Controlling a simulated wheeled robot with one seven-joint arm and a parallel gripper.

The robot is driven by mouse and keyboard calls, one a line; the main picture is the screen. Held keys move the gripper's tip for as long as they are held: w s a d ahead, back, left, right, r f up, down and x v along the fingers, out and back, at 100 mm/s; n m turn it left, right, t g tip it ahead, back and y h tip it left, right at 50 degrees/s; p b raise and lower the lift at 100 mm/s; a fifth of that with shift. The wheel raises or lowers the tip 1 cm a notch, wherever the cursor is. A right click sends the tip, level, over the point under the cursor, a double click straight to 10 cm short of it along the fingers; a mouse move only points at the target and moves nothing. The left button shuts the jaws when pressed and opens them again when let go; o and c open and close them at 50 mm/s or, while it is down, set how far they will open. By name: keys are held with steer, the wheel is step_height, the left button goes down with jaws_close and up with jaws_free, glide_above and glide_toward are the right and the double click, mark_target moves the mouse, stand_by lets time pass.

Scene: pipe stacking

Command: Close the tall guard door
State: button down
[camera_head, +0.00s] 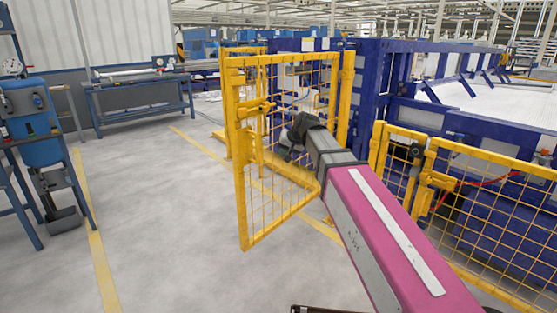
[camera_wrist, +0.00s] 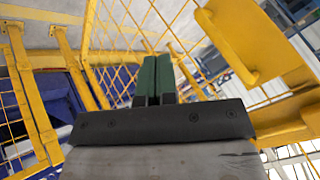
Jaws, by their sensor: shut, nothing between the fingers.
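The tall guard door (camera_head: 241,185) is a yellow framed mesh panel in the head view. It stands open, swung out over the floor from the yellow post (camera_head: 346,95) on its right. A yellow handle or latch (camera_head: 257,106) sits on its free left side. My gripper (camera_head: 292,145) is in front of the mesh, right of the handle. In the wrist view my gripper (camera_wrist: 155,62) has its green fingers together and empty. Yellow mesh and a large yellow bracket (camera_wrist: 245,45) are close to the fingers there. I cannot tell whether they touch.
A lower yellow mesh gate (camera_head: 480,152) with a latch stands at right, before blue machinery (camera_head: 375,85). A blue workbench (camera_head: 140,92) stands at back left, with blue equipment (camera_head: 38,120) at far left. The grey floor left of the door is clear.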

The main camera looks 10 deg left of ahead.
steer(key=w+a+f, duration=0.3)
steer(key=a+f, duration=0.3)
steer(key=a, duration=0.2)
steer(key=shift+a+f, duration=0.25)
steer(key=shift+f, duration=0.15)
steer(key=shift+w+a, duration=0.1)
steer(key=shift+w, duration=0.05)
